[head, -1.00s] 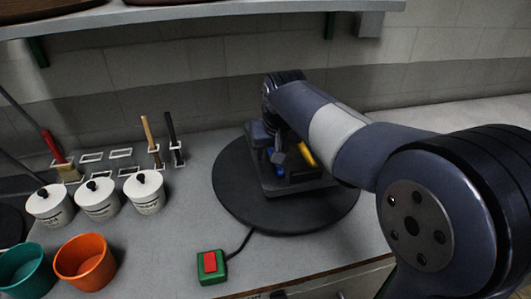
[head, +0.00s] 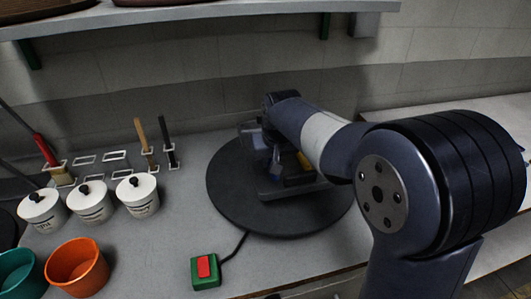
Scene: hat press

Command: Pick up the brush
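A brush with a red handle (head: 44,149) and pale brown bristles leans in a white rack slot at the left, near the wall. A wooden-handled tool (head: 142,137) and a black-handled tool (head: 168,135) stand in white slots to its right; their lower ends are too small to identify. My gripper (head: 272,170) is over the round dark turntable (head: 232,205), well to the right of these tools. My arm and wrist hide most of it, so its fingers cannot be made out.
Three white lidded jars (head: 137,195) stand in front of the rack. An orange cup (head: 77,267) and a teal cup (head: 20,273) are nearer. A red-and-green button box (head: 205,270) sits at the counter's front. A shelf (head: 200,12) overhangs the back wall.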

